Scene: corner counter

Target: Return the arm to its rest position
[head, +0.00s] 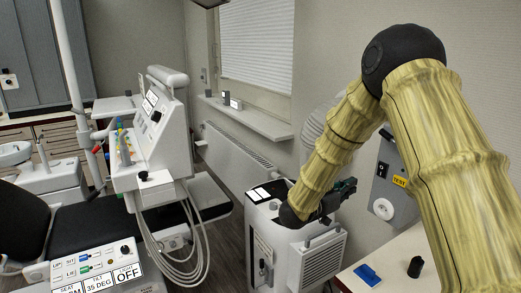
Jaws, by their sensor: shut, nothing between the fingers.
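My arm, with a yellow bamboo-like surface and dark joints, rises from the lower right, bends at a black joint at the top and comes down toward the middle. My gripper (338,197) is at its lower end, small and dark, in front of the wall and beside the top of a white cabinet unit (262,240). It is shut with nothing seen in it. Its fingertips are small in the head view, and part of the gripper is hidden by the arm's end.
A white counter (395,268) at the lower right bears a blue object (367,274) and a black knob-like piece (415,267). A grey panel (384,185) with a white dial is behind my arm. A dental unit (160,140) and dark chair (85,230) stand left.

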